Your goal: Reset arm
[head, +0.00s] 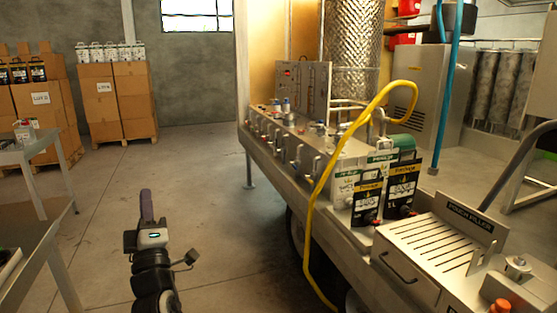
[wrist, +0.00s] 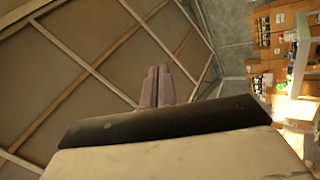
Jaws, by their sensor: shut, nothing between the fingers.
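My gripper (head: 147,205) stands upright in the lower left of the head view, over the open floor between the left tables and the trailer. Its two fingers are together and nothing is between them. In the wrist view my gripper (wrist: 157,85) points up toward the ceiling beams, and its fingers are side by side. It touches nothing.
The trailer bench (head: 262,150) runs along the right, with bag-in-box packs (head: 403,182), a yellow hose (head: 317,205) and a slotted filler tray (head: 430,240). Metal tables (head: 35,222) stand at the left. Stacked cartons (head: 118,100) stand behind. The middle floor (head: 195,180) is clear.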

